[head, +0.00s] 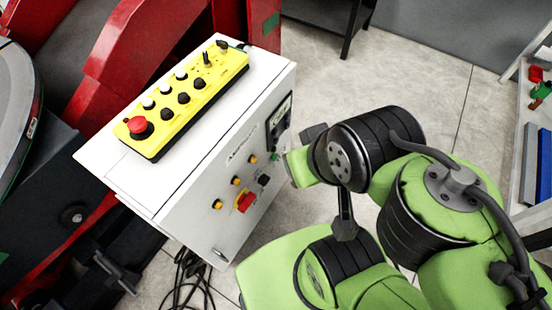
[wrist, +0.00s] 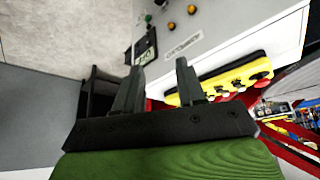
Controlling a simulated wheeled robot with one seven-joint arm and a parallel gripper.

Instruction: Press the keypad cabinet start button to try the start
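The white cabinet (head: 215,185) stands left of my arm. Its front panel bears a dark keypad and display unit (head: 279,118), a small green button (head: 275,157), a dark knob (head: 263,180), small yellow buttons (head: 236,181) and a red switch (head: 245,202). I cannot read which one is marked start. In the wrist view the keypad unit (wrist: 144,46) and green button (wrist: 148,18) lie beyond the fingertips. My gripper (wrist: 159,66) is open, its two dark fingers apart with nothing between them. No contact with the panel shows. In the head view my arm hides the fingers.
A yellow control box (head: 185,95) with a red mushroom button (head: 138,127) and several knobs lies on the cabinet top. Red machinery (head: 150,50) stands behind and left. Black cables (head: 188,280) lie below the cabinet. Floor (head: 425,70) is clear at the back right.

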